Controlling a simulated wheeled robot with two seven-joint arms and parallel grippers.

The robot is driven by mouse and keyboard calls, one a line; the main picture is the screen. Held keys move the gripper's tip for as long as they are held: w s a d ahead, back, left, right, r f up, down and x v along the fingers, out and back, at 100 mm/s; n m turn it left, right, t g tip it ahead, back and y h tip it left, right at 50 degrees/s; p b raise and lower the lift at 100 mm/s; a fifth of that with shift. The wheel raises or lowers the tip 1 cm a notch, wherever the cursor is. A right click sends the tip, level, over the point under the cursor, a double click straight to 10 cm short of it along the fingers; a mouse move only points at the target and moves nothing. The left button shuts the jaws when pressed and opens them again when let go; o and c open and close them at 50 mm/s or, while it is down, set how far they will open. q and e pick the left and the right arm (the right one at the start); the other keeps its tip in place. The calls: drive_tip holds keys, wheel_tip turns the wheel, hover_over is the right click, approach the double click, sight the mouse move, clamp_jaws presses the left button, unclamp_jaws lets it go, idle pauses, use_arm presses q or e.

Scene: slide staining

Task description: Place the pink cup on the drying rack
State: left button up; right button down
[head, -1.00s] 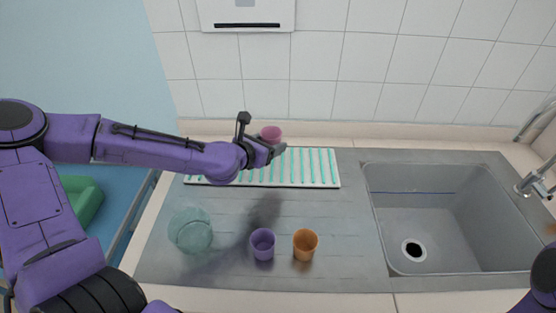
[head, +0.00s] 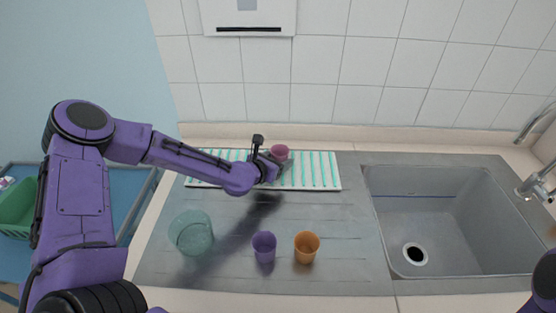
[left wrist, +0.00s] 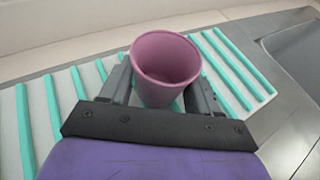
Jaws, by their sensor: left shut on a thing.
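The pink cup (head: 279,152) is held upright by my left gripper (head: 272,162), at the middle of the drying rack. In the left wrist view the pink cup (left wrist: 165,67) sits between the two fingers of the left gripper (left wrist: 163,85), which are shut on it. The drying rack (head: 318,172) is a white tray with teal ribs at the back of the counter; it also fills much of the left wrist view (left wrist: 35,120). The cup is over the rack; I cannot tell whether its base touches it. Of my right arm only a small part shows, and its gripper is not in view.
A purple cup (head: 264,246), an orange cup (head: 307,247) and a clear greenish glass bowl (head: 191,235) stand on the grey drainboard in front of the rack. A sink (head: 435,215) with a tap (head: 537,183) lies to the right. A tiled wall (head: 380,70) stands behind.

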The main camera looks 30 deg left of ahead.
use_arm(q)
drive_tip(key=o, duration=1)
drive_tip(key=shift+f, duration=0.1)
drive_tip(key=shift+r+p, duration=0.4)
drive_tip(key=shift+p, duration=0.05)
drive_tip(key=v, duration=0.5)
drive_tip(key=shift+s+r, duration=0.1)
drive_tip(key=shift+s, duration=0.25)
drive_tip(key=p+v, duration=0.2)
drive_tip(key=v, duration=0.3)
drive_tip(key=shift+a+r, duration=0.2)
drive_tip(key=shift+s+d+f+p, duration=0.15)
drive_tip(key=shift+s+p, duration=0.25)
drive_tip(key=shift+s, duration=0.2)
